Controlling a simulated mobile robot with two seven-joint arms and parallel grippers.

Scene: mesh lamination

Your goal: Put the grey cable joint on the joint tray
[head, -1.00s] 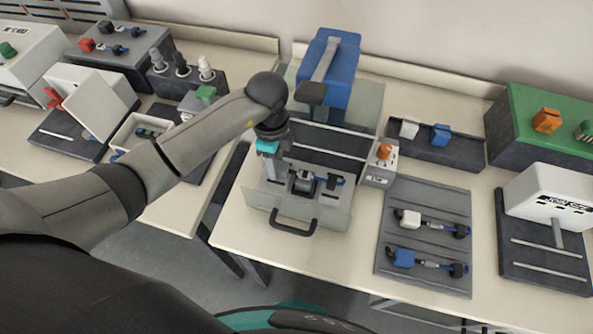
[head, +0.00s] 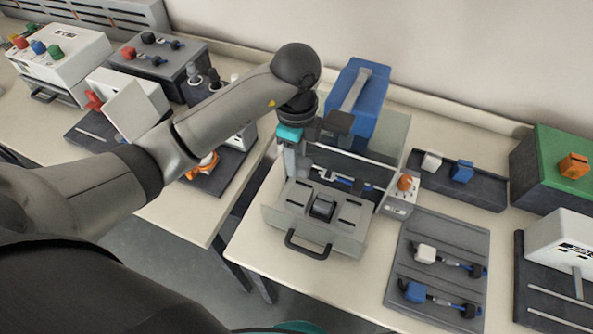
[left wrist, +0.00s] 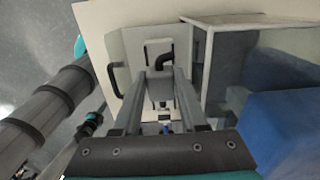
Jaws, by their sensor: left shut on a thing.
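My left gripper (head: 300,165) is over the bench machine's drawer. In the left wrist view its two fingers (left wrist: 160,112) point down, shut on a small cable joint with a blue part (left wrist: 164,128). In the head view the blue and dark end of this joint (head: 350,184) sticks out to the right, seemingly above the drawer; its grey part is mostly hidden. The joint tray (head: 450,228) is the dark grooved plate at right. It bears a cable joint with a white block (head: 426,253) and one with a blue block (head: 415,291). My right gripper is not in view.
The open drawer (head: 275,215) has a dark block (head: 322,207) in it and a black handle in front. An orange-knobbed box (head: 400,205) stands between machine and joint tray. A dark bin (head: 488,190) lies behind the tray. The tray's back strip is bare.

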